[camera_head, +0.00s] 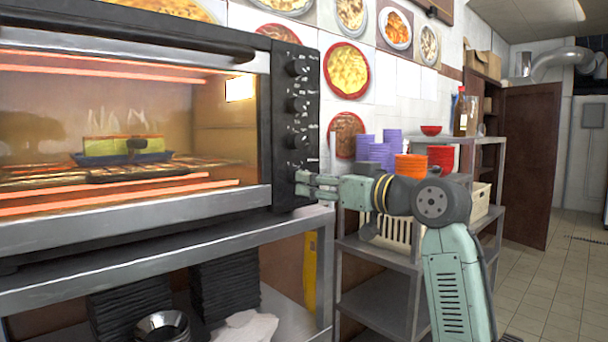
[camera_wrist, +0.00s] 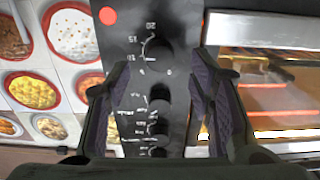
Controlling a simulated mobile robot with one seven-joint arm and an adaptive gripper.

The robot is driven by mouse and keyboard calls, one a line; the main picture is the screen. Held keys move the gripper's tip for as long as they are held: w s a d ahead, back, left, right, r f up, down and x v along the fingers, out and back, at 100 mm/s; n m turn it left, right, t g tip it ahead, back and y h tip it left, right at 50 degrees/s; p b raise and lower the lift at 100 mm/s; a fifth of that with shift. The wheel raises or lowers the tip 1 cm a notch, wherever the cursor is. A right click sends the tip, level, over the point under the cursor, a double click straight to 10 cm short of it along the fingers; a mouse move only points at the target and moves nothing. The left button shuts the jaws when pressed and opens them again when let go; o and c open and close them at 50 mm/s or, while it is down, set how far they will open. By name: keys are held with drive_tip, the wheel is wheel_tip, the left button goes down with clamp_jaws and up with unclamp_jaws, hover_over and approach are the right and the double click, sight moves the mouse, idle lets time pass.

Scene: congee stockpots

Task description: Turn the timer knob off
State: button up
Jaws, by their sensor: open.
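The timer knob (camera_wrist: 159,53) is a dark round knob with white marks, including 20, 15 and 0, near the top of the wrist view. It sits on the black control panel (camera_wrist: 128,45) of the toaster oven (camera_head: 240,196). In the head view the timer knob is hidden by my gripper (camera_head: 300,183), at the panel's lower end. In the wrist view my gripper (camera_wrist: 161,78) is open, with one dark finger on each side of the knob column. The fingers look apart from the timer knob; whether either touches it I cannot tell.
Other knobs (camera_head: 297,103) stand above the timer on the panel. The oven glows inside and holds a blue tray (camera_head: 125,158) on its rack. A metal shelf (camera_head: 380,290) with stacked purple bowls (camera_head: 380,152) and orange bowls (camera_head: 411,166) stands close behind my arm.

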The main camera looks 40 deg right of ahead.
drive_tip(key=shift+w+a+p, duration=0.15)
drive_tip(key=shift+w+p, duration=0.25)
drive_tip(key=shift+w, duration=1.75)
drive_tip(key=shift+c, duration=0.3)
drive_tip(key=c, duration=1.1)
